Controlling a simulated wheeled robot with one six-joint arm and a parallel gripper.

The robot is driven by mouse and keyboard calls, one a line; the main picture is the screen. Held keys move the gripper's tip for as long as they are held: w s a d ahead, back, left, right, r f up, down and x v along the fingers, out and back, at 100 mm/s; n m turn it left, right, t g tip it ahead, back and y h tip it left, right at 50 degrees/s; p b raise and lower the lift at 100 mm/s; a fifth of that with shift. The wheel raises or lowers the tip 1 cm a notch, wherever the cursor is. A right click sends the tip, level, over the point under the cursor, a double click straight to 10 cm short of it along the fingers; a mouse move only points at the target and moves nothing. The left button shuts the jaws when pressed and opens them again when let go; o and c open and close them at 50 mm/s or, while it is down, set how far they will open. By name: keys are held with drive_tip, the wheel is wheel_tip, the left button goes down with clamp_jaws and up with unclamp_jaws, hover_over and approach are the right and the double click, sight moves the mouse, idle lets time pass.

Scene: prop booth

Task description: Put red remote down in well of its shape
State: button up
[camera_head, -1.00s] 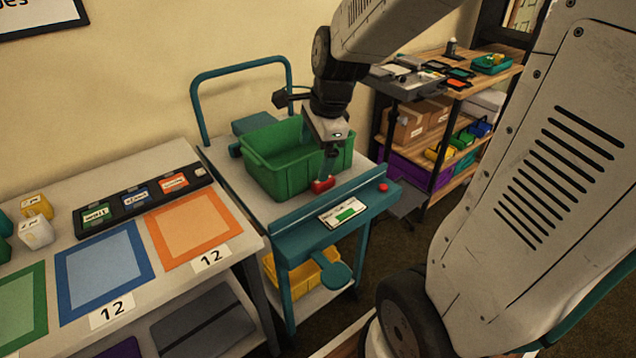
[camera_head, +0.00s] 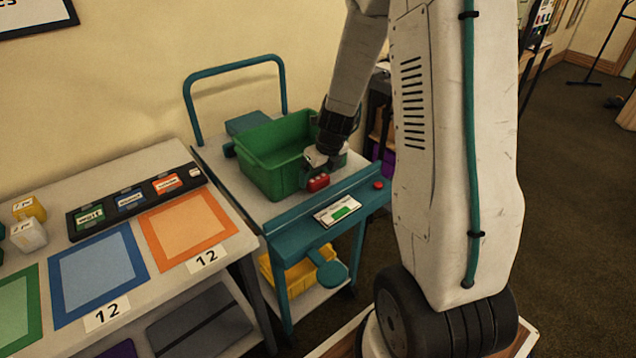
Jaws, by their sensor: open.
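A small red block-like object, which looks like the red remote (camera_head: 318,183), is at the front right of the green crate (camera_head: 262,160) on the cart. My gripper (camera_head: 320,166) is open, pointing down just above and against it in the picture. The fingertips are small and partly hidden, so I cannot tell whether they touch it or stand around it. I cannot make out a well of the remote's shape in this view.
The teal cart (camera_head: 235,200) has a front panel with a small screen (camera_head: 337,212) and a red button (camera_head: 378,185). A table at left holds a black card rack (camera_head: 140,205) and coloured square mats. My arm hides most of the back shelf.

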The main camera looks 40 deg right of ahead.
drive_tip(key=shift+x, duration=0.8)
drive_tip(key=c, duration=1.2)
drive_tip(key=shift+o, duration=0.2)
drive_tip(key=shift+r, duration=0.1)
